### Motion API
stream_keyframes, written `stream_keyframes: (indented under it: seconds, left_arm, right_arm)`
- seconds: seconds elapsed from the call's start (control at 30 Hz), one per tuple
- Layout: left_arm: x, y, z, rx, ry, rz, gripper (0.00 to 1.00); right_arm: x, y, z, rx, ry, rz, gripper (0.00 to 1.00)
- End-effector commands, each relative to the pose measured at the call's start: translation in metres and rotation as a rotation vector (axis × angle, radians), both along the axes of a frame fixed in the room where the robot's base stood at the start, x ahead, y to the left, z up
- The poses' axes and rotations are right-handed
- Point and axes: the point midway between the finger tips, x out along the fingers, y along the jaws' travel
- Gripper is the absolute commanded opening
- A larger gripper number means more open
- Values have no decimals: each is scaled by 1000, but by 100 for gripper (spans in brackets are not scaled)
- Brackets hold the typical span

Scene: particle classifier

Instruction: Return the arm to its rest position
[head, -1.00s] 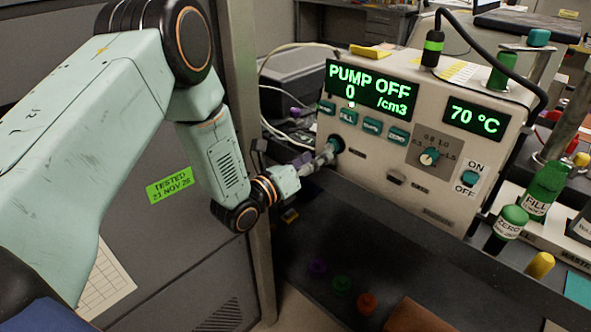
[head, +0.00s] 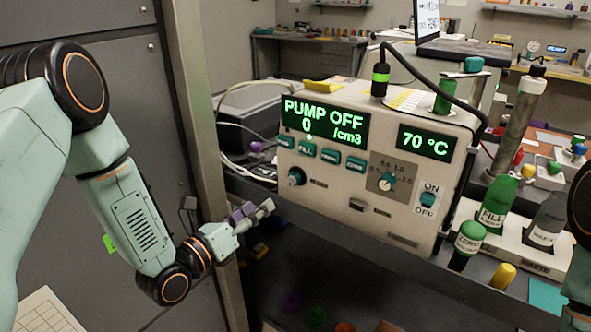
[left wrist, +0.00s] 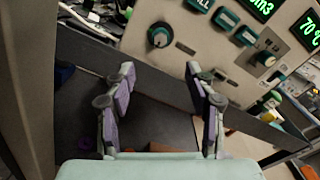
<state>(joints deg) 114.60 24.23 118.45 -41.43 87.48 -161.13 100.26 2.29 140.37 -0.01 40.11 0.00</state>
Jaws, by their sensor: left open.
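My left arm comes in from the left in the head view, and its gripper (head: 262,212) is in front of the particle classifier's lower left side. In the left wrist view the two purple-padded fingers (left wrist: 160,95) are spread apart with nothing between them. The particle classifier (head: 370,185) is a beige box whose display reads "PUMP OFF 0 /cm3", with a second display at 70 °C. Its green-black knob (head: 296,177) at the left of the front is clear of the fingers, and it also shows in the left wrist view (left wrist: 160,36). My right gripper is not in view.
A metal post (head: 205,150) and a grey cabinet stand close to my left arm. Green FILL (head: 493,208) and ZERO (head: 466,245) bottles and a yellow-capped item (head: 503,276) stand at the right. The dark bench below the classifier holds a few small coloured items.

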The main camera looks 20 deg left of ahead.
Motion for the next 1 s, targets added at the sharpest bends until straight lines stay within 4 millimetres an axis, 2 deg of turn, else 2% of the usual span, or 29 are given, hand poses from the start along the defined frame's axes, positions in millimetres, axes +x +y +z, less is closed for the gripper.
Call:
stream_keyframes:
  seconds: [0.17, 0.27, 0.57, 0.77, 1.0]
  left_arm:
    - [0, 0, -1, -82, 35, 0, 55]
    - [0, 0, -8, -226, 123, 8, 55]
    - [-14, 8, -53, -784, 502, 170, 55]
    - [-39, 6, -91, -1154, 747, 363, 55]
    - [-88, 2, -141, -1583, 982, 713, 55]
  right_arm:
    - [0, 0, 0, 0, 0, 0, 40]
    - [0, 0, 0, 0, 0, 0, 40]
    - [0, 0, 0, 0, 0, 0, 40]
    - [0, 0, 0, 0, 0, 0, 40]
    - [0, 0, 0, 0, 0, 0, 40]
